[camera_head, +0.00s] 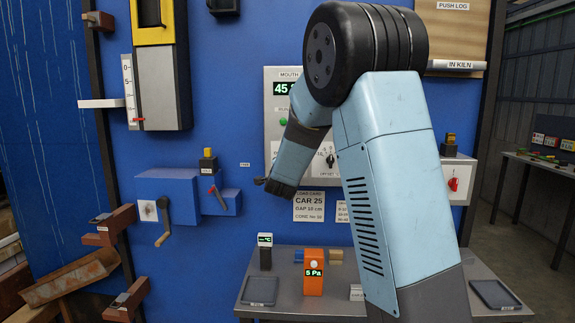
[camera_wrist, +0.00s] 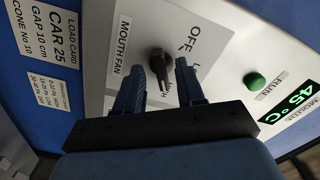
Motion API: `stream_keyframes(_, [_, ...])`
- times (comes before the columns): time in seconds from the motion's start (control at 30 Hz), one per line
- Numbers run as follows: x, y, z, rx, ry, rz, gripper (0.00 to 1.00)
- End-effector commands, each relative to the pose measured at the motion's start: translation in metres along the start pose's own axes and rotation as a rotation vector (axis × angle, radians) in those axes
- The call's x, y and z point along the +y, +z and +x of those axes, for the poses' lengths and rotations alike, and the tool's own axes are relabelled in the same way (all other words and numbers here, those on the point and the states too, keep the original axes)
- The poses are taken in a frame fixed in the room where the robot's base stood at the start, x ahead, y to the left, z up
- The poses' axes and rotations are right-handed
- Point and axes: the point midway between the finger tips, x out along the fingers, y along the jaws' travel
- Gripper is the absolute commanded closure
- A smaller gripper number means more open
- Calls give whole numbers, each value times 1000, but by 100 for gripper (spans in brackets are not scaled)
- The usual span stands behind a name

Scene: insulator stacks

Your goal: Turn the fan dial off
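The fan dial (camera_wrist: 157,64) is a black knob on a pale panel, beside a MOUTH FAN label (camera_wrist: 122,45) in the wrist view. OFF is printed near it, and the other setting marks are partly hidden. I cannot tell for sure which mark the knob points to. My gripper (camera_wrist: 162,65) is open, its two dark fingers apart with the dial in the gap ahead of them. Contact is not visible. In the head view my gripper (camera_head: 261,181) is low at the panel's left, and I cannot make out the fan dial there.
The panel also carries a green RUN button (camera_wrist: 257,81) and a lit 45 °C display (camera_wrist: 296,107). An OFFSET dial (camera_head: 330,161) is close to my arm. A load card (camera_head: 309,205) hangs below. A crank (camera_head: 163,221) is at the left, and a red knob (camera_head: 453,184) at the right.

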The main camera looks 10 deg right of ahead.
Motion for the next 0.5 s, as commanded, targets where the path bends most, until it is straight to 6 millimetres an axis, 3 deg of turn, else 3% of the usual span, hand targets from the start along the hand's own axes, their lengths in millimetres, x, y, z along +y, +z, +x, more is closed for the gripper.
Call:
stream_keyframes(0.23, [0,0,0,0,0,0,62])
stream_keyframes(0.5, [0,1,0,-1,-1,0,88])
